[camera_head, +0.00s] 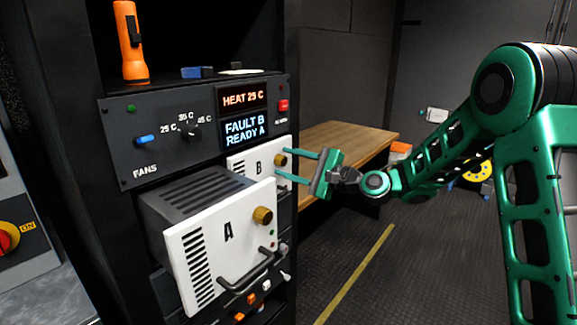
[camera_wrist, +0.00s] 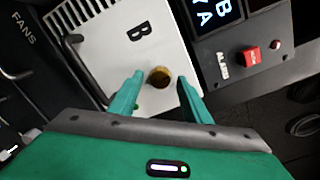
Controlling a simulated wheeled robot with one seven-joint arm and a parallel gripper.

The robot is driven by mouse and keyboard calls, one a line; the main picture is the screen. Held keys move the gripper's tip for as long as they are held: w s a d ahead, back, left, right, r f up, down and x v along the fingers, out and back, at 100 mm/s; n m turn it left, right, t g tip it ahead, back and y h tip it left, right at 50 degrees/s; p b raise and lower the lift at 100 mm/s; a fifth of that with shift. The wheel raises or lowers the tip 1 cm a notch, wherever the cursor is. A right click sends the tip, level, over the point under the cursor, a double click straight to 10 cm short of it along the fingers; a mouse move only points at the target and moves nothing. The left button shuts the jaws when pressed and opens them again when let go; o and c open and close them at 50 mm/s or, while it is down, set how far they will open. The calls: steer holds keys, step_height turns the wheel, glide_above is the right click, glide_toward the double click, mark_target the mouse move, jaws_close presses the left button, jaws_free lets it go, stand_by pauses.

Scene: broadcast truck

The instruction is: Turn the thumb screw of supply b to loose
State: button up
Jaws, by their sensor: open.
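Supply B (camera_head: 243,162) is a white-faced unit set in the rack behind and right of supply A. Its brass thumb screw (camera_head: 280,159) is on the right part of its face, and it also shows in the wrist view (camera_wrist: 159,77). My gripper (camera_head: 297,166) is open in front of supply B, its two green fingers pointing at the face. In the wrist view the fingertips (camera_wrist: 163,84) stand on either side of the thumb screw, with gaps; I cannot tell how deep they reach around it. Supply A (camera_head: 228,235) sticks out of the rack, with its own brass knob (camera_head: 262,215) and a dark handle.
Above the supplies is a panel (camera_head: 165,140) with a fan dial and displays reading "HEAT 25 C" and "FAULT B READY A". A red alarm button (camera_wrist: 249,55) is close to supply B's face. A wooden desk (camera_head: 345,140) stands behind my gripper.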

steer(key=c, duration=1.1)
steer(key=shift+o, duration=0.3)
